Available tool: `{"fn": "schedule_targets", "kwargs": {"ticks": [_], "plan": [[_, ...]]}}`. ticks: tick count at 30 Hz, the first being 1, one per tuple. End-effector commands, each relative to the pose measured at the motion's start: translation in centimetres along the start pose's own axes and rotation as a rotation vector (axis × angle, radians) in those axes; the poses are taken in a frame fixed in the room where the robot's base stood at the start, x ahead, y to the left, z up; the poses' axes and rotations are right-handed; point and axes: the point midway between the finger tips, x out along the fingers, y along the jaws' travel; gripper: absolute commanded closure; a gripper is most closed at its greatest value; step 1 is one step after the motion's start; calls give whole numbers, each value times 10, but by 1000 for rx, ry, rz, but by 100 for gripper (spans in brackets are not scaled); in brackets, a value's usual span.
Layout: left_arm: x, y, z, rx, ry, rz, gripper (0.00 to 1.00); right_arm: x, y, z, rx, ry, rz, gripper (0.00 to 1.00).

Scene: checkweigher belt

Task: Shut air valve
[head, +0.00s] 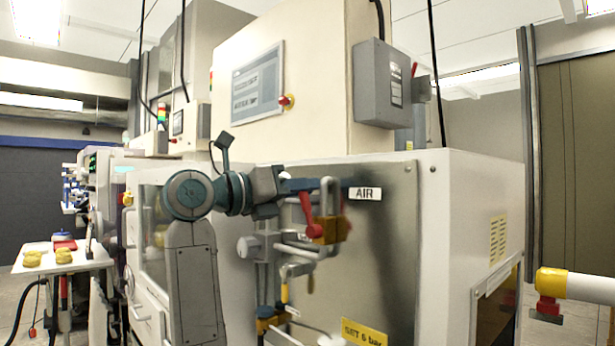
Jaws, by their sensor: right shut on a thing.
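The air valve (328,231) has a brass-coloured body and a red lever (309,214). It sits on pipework on the grey metal panel, below the label "AIR" (365,193).
A yellow label (364,333) reading "SET 6 bar" is below the valve. Grey pipes (295,250) run close beneath my right gripper. A grey box (381,84) is mounted above. A white table (62,259) with yellow items stands far left. Open floor shows at right.

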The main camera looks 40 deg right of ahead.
Motion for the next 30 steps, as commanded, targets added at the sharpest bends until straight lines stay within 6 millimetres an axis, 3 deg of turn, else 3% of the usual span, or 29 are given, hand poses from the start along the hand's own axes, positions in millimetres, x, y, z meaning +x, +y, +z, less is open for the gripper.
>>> {"fn": "schedule_targets", "kwargs": {"ticks": [10,11,14,23,30], "plan": [[-1,-1,0,5,-14,-5,54,0,2,0,-22,-4,1,100],[-1,-1,0,5,-13,-5,54,0,2,0,-22,-4,1,83],[-1,-1,0,5,-13,-5,54,0,2,0,-22,-4,1,66],[-1,-1,0,5,-12,-5,54,-2,2,0,-21,-4,1,66],[0,0,-1,3,-5,-2,54,-37,3,0,-24,-5,6,66]]}}
